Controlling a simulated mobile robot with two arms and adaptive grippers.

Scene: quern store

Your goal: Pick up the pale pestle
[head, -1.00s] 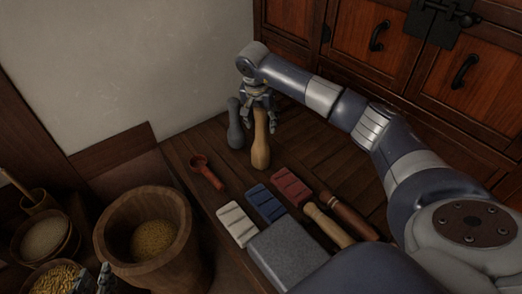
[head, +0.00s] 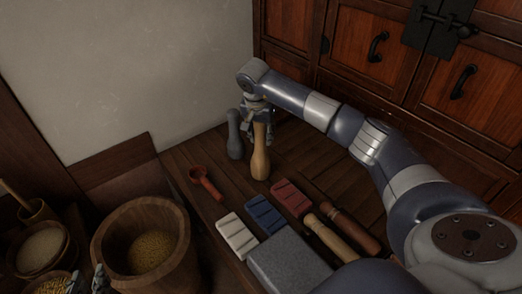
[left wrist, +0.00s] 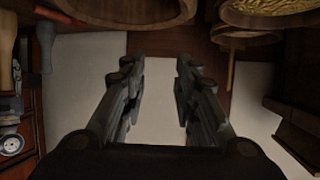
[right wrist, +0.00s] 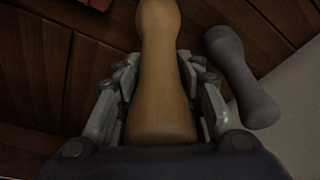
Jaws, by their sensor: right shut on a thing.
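The pale tan wooden pestle (head: 260,158) stands upright on the dark plank bench top. My right gripper (head: 258,117) is around its upper end, shut on it. In the right wrist view the pestle (right wrist: 162,60) runs between the two fingers of my right gripper (right wrist: 162,78). Its base appears to rest on the bench. A grey pestle (head: 234,138) stands just left of it, apart from the fingers; it also shows in the right wrist view (right wrist: 240,75). My left gripper (left wrist: 155,90) is open and empty; in the head view its fingers (head: 88,280) show at the bottom left.
A red scoop (head: 206,184), white (head: 237,235), blue (head: 265,214) and red (head: 291,197) grooved blocks, a grey slab (head: 290,264) and two lying wooden handled tools (head: 332,235) are nearer. A wooden mortar (head: 140,250) with grain stands left. A cabinet (head: 350,50) is behind.

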